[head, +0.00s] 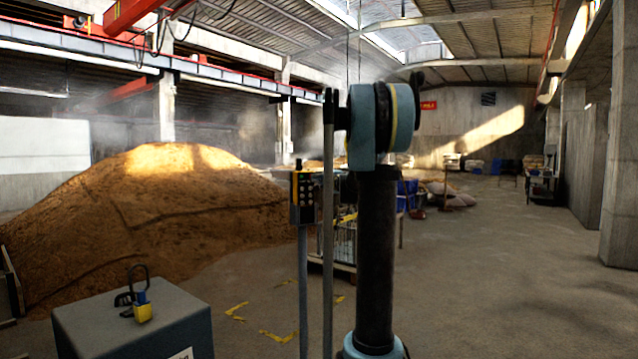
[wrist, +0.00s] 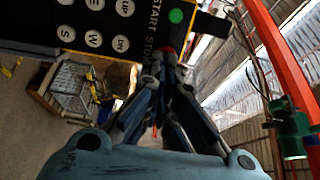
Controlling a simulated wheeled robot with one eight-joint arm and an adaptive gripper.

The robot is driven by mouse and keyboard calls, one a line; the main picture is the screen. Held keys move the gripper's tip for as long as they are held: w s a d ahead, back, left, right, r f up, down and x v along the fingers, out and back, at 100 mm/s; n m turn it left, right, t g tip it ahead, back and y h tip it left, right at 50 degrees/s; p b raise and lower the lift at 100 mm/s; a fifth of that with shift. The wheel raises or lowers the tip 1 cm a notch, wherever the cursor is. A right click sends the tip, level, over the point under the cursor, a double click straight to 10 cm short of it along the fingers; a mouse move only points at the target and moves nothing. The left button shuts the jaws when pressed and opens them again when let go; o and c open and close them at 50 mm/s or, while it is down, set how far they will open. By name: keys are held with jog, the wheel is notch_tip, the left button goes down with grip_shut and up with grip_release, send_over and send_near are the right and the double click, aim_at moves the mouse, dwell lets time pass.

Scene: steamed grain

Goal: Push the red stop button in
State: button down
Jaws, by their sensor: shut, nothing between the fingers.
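A black control box with a yellow edge stands on a grey post in the head view (head: 304,200). Its face with round buttons fills the upper left of the wrist view (wrist: 98,28). The red stop button (wrist: 169,50) shows as a small red patch by the word STOP, partly hidden by my fingertips. My gripper (wrist: 166,66) is shut and empty, its tips right at that button. I cannot tell whether they touch it or how far it is in. The green start button (wrist: 176,16) is just above. My arm hides my gripper in the head view.
White buttons (wrist: 67,33) marked with letters sit left of the stop button. A wire cage cart (head: 344,240) stands behind the post. A grey cabinet with a padlock (head: 135,325) is at front left. A large grain heap (head: 160,215) fills the left; the floor at right is clear.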

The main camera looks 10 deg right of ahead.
jog(key=v, duration=1.4)
jog(key=s+a+f+n+g+y, duration=0.1)
jog(key=s+a+f+n+g, duration=0.35)
jog(key=s+a+f, duration=0.4)
jog(key=s+a+f+n+g, duration=0.4)
jog(key=s+a+f+n, duration=0.15)
jog(key=s+f, duration=0.5)
jog(key=s+d+f+n+g+h, duration=0.2)
jog(key=s+d+f+g+h, duration=0.1)
jog(key=s+f, duration=0.6)
jog(key=s+d+f+n+g+h, duration=0.2)
jog(key=s+f, duration=0.8)
jog(key=s, duration=0.6)
jog(key=d+g+h, duration=0.1)
jog(key=d+h, duration=0.1)
jog(key=shift+d+g, duration=0.35)
